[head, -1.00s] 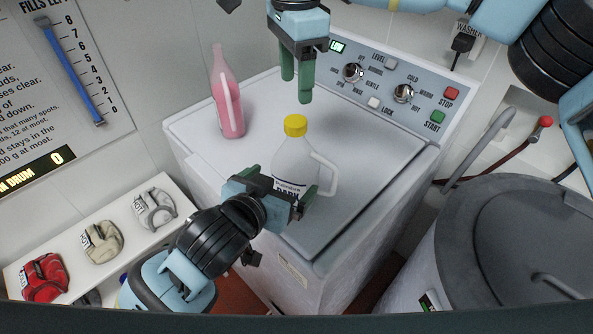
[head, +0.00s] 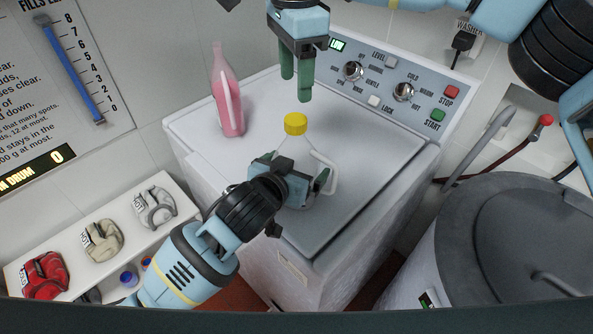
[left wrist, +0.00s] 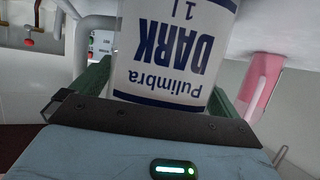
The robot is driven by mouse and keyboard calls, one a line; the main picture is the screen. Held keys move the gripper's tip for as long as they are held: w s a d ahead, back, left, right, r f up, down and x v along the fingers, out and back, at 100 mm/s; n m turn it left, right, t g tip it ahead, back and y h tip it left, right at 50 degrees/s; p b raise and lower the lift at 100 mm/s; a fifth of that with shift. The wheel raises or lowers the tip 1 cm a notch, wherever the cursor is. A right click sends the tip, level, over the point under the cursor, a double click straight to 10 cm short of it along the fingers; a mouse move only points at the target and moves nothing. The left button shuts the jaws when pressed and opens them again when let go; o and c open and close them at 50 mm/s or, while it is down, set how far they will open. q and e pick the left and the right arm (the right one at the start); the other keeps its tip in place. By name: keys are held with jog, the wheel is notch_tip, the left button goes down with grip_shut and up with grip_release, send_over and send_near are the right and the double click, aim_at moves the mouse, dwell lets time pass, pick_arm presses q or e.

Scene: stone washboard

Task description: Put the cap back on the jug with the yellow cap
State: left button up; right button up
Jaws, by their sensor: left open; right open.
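The white jug (head: 297,148) with a handle stands upright on the washer top. Its yellow cap (head: 295,124) sits at the top of its neck; I cannot tell whether it is fastened. My left gripper (head: 290,172) is open, with its green fingers on either side of the jug body, covering its lower part in the head view. In the left wrist view the jug's "Pulimbra DARK" label (left wrist: 175,50) appears upside down between the fingers. My right gripper (head: 296,92) is open and empty, pointing down above the washer, behind the cap in the picture.
A pink bottle (head: 227,95) stands left of the jug on the washer top (head: 355,170). The control panel (head: 405,85) rises behind. The washer's right side is clear.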

aim_at(295, 118)
pick_arm(q)
jog(key=shift+c, duration=0.3)
jog(key=c, duration=1.6)
pick_arm(e)
jog(key=shift+n, duration=0.3)
pick_arm(q)
jog(key=shift+c, duration=0.3)
pick_arm(e)
jog(key=n, duration=0.6)
jog(key=shift+n, duration=0.4)
jog(key=n, duration=0.6)
jog(key=shift+f, duration=4)
